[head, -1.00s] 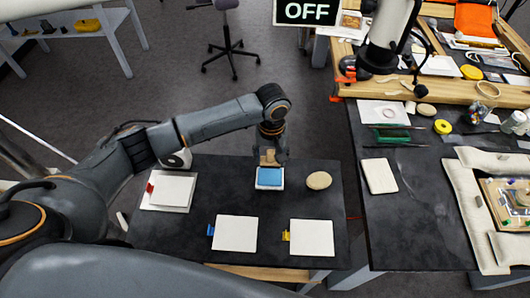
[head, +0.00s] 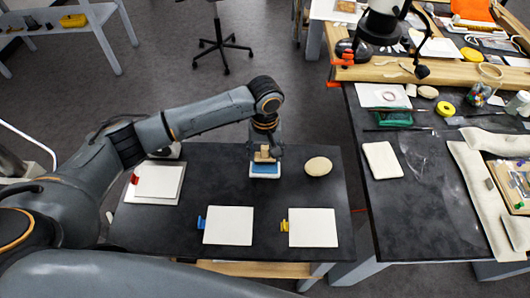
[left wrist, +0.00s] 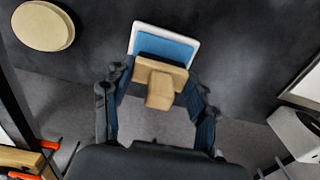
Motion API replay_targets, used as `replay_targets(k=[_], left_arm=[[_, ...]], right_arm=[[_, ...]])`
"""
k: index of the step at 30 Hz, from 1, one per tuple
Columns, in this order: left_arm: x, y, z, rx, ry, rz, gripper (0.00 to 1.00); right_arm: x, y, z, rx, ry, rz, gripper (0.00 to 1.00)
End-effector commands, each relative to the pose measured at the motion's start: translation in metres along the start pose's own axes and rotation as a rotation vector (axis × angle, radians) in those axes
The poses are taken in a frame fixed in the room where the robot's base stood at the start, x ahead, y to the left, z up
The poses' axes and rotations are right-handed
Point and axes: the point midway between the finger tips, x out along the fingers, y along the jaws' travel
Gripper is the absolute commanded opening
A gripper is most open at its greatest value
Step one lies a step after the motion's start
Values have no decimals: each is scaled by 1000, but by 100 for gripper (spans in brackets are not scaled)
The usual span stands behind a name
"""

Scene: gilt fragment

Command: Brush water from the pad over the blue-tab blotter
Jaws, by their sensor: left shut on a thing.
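My left gripper (head: 265,150) is shut on a tan wooden brush (left wrist: 160,82), over the water pad. The blue pad (head: 264,170) sits in a white tray and also shows in the left wrist view (left wrist: 166,47). The brush covers the pad's near part in the wrist view; I cannot tell whether it touches. The blue-tab blotter (head: 229,226) is a white sheet lying flat near the table's front, its blue tab (head: 201,222) at its left edge. My right gripper is not in view.
A yellow-tab blotter (head: 313,228) lies to the right, and a red-tab white stack (head: 154,184) at the left. An oval beige object (head: 318,166) lies right of the pad. Bare dark tabletop (head: 215,180) lies between pad and blotters. A cluttered bench stands at right.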

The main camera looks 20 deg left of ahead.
Motion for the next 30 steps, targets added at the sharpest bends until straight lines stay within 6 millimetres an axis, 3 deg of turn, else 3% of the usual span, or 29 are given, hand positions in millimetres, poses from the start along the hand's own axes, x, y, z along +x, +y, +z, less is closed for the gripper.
replay_targets(k=[30], left_arm=[[5, 0, 0, 0, 0, 1, 32]], right_arm=[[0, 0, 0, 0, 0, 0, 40]])
